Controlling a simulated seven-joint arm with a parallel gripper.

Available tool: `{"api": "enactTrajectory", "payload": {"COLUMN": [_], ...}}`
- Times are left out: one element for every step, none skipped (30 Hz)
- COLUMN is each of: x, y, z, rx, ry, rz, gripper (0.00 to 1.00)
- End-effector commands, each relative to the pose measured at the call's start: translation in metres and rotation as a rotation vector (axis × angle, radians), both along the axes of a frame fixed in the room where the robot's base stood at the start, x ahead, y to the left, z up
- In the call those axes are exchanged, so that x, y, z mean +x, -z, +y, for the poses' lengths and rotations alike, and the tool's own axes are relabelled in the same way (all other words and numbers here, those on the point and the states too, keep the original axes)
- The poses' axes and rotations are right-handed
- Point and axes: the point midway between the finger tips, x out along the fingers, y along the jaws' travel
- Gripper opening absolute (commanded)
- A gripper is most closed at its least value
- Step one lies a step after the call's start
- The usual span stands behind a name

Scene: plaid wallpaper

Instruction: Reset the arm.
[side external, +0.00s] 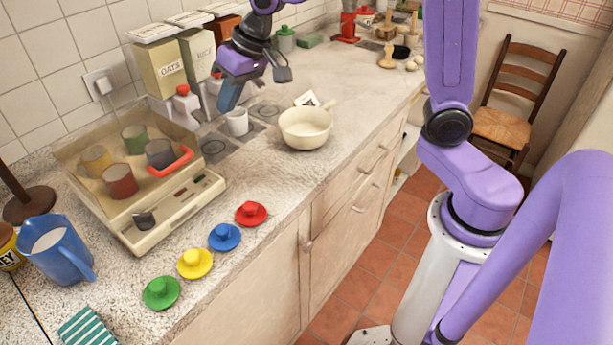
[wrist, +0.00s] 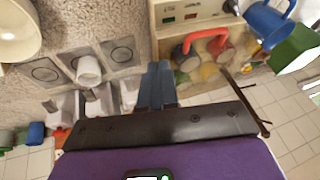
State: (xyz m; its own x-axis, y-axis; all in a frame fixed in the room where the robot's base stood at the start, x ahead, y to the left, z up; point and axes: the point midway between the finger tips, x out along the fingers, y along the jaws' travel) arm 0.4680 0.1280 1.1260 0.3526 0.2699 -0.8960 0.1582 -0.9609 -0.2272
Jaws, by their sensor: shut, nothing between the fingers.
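My gripper (side external: 224,106) is in the air over the back of the counter (side external: 290,185), pointing down, above and just left of a small white cup (side external: 237,122). Its two blue fingers are together and empty; they also show closed in the wrist view (wrist: 157,72). The wrist view shows the white cup (wrist: 88,70) apart from the fingers, to their left. A cream case (side external: 205,195) with a clear cover and a red handle (side external: 170,163) stands left of my gripper. Several coloured cups show inside it.
A cream pan (side external: 305,130) stands right of the white cup. Red (side external: 251,213), blue (side external: 225,237), yellow (side external: 195,263) and green (side external: 161,292) knobbed discs line the front. A blue pitcher (side external: 58,250) is at left. OATS (side external: 160,70) and RICE boxes stand by the wall.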

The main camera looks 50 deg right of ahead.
Motion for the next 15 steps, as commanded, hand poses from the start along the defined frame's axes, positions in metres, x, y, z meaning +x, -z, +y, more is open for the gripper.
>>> {"api": "enactTrajectory", "payload": {"x": [-0.023, -0.036, -0.053, -0.066, -0.079, -0.096, -0.109, -0.121, -0.138, -0.150, -0.163, -0.179, -0.190, -0.202, -0.217], "y": [0.002, 0.004, 0.006, 0.008, 0.010, 0.013, 0.015, 0.017, 0.019, 0.021, 0.024, 0.026, 0.028, 0.031, 0.034], "z": [0.004, 0.006, 0.007, 0.008, 0.008, 0.008, 0.006, 0.005, 0.003, 0.000, -0.003, -0.007, -0.011, -0.015, -0.021], "rx": [-0.023, -0.037, -0.057, -0.071, -0.085, -0.105, -0.121, -0.137, -0.156, -0.171, -0.187, -0.208, -0.225, -0.241, -0.262], "ry": [-0.063, -0.099, -0.148, -0.185, -0.221, -0.270, -0.307, -0.344, -0.392, -0.430, -0.465, -0.515, -0.551, -0.588, -0.636], "rz": [0.015, 0.022, 0.036, 0.043, 0.052, 0.063, 0.070, 0.078, 0.088, 0.095, 0.103, 0.110, 0.117, 0.123, 0.130], "gripper": [0.00, 0.00, 0.00, 0.00, 0.00, 0.00, 0.00, 0.00, 0.00, 0.00, 0.00, 0.00, 0.00, 0.00, 0.00]}}
